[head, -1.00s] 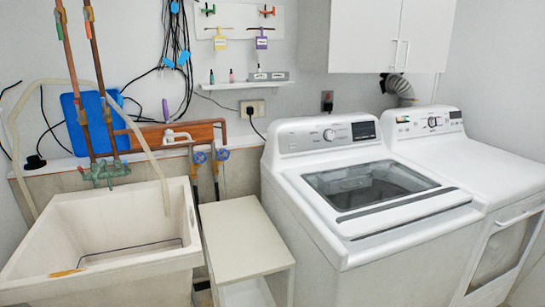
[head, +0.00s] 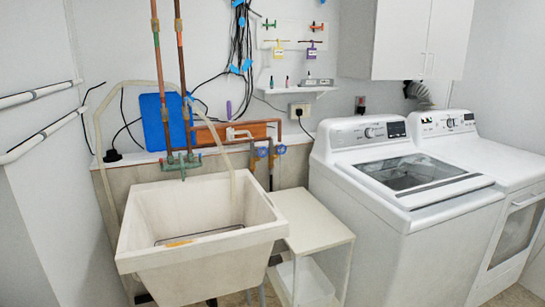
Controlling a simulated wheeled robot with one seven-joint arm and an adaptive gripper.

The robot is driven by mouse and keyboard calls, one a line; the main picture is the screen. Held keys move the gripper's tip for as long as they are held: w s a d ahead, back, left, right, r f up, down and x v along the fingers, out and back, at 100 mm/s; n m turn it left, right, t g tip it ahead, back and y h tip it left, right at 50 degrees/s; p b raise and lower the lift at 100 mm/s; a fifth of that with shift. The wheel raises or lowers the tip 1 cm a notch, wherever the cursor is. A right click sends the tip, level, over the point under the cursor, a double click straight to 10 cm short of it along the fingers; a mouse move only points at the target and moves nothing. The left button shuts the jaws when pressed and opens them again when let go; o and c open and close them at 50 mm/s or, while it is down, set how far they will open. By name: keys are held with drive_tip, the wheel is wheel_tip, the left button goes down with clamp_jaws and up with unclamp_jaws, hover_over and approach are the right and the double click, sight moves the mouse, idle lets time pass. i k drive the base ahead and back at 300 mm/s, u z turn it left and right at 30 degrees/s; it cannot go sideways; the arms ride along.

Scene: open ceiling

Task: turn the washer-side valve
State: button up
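Two blue-handled valves sit side by side on pipes at the wall, between the sink and the washer. The right one (head: 280,149) is nearer the washer (head: 440,215); the left one (head: 262,152) is nearer the sink (head: 200,260). Both are small in the head view, so how far each handle is turned cannot be told. A green faucet body (head: 181,162) with copper pipes stands above the sink. My gripper is not in view.
A low white shelf unit (head: 315,228) stands below the valves, between sink and washer. A dryer (head: 500,175) stands right of the washer. White pipes (head: 40,138) run along the left wall. A small wall shelf (head: 298,89) hangs above the valves.

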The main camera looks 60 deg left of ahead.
sight(282, 149)
drive_tip(key=z, duration=0.15)
drive_tip(key=k, duration=0.55)
drive_tip(key=u, duration=2.1)
